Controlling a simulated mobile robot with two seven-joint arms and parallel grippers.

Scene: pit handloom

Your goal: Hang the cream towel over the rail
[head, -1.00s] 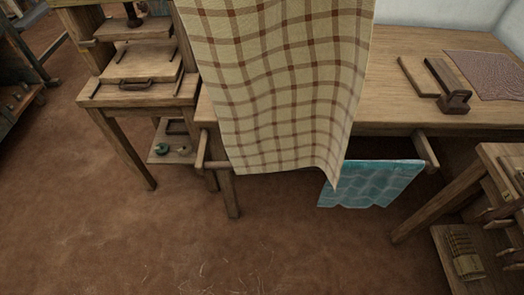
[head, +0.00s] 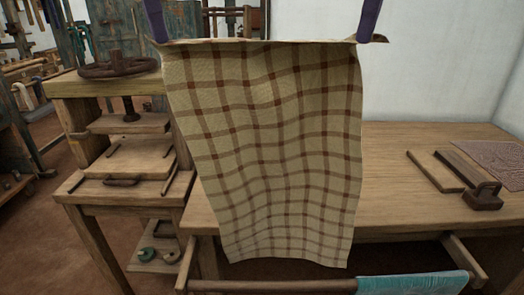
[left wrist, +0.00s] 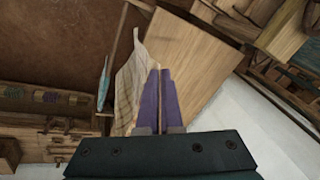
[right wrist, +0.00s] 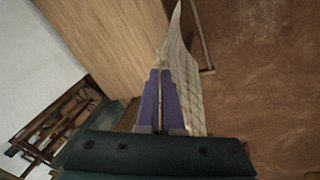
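The cream towel with brown checks (head: 265,150) hangs spread out between my grippers, above and in front of the wooden table. My left gripper (head: 158,38) is shut on its top left corner and my right gripper (head: 366,38) on its top right corner. The wooden rail (head: 270,287) runs along the table's front at the bottom of the head view. The towel's lower edge appears just above the rail, apart from it in the picture. Both wrist views show closed purple fingers, left (left wrist: 160,98) and right (right wrist: 160,98), with the towel beyond them.
A teal cloth (head: 412,284) hangs on the right part of the rail. The table (head: 410,150) bears a dark block tool (head: 483,195) and a brown mat (head: 500,158) at the right. A wooden press (head: 125,140) stands at the left.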

